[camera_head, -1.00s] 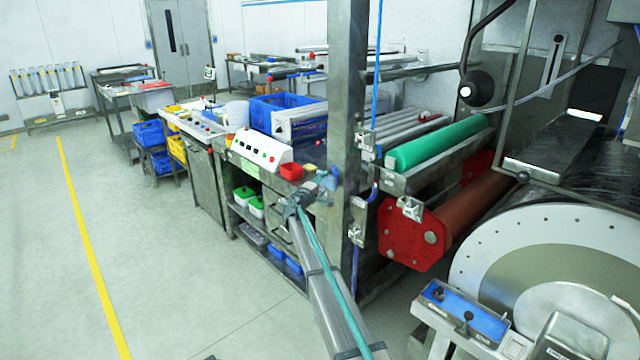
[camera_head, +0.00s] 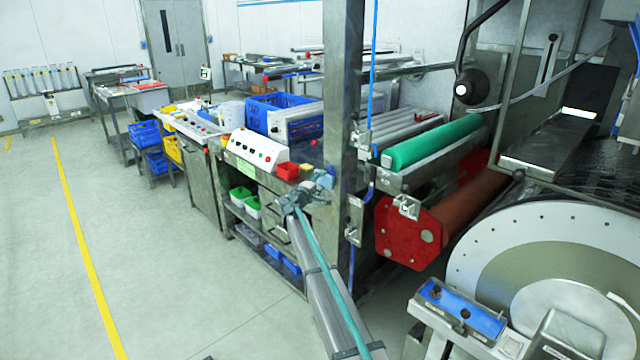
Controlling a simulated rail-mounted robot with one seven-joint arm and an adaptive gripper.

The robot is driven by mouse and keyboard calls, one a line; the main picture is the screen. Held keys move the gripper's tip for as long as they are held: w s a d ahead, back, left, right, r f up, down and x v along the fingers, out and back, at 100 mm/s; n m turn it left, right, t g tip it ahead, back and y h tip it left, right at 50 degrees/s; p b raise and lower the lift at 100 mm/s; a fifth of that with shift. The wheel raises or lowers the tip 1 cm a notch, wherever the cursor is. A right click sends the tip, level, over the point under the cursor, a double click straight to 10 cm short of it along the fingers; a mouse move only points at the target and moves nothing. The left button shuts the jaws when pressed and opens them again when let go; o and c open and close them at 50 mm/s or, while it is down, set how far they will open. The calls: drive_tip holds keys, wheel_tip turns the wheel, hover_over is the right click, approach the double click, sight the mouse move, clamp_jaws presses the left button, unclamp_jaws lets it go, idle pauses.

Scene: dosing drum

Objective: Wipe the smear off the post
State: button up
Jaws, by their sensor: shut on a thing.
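The post (camera_head: 343,90) is an upright grey steel column in the middle of the head view. My gripper (camera_head: 318,188) is at the end of my arm, just left of the post's lower part. It is shut on a small blue wiping pad (camera_head: 325,180), which sits close beside the post's left side. I cannot tell whether the pad touches the post. I cannot make out the smear at this size, and part of the post's lower left is hidden behind the pad and gripper.
A white control box (camera_head: 257,150), a red bin (camera_head: 288,171) and a yellow block (camera_head: 306,169) are left of my gripper. A green roller (camera_head: 432,143) and a red end plate (camera_head: 405,235) are right of the post. The floor at left is open.

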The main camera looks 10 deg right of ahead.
drive_tip(key=shift+w+d+b, duration=0.35)
drive_tip(key=shift+d, duration=0.2)
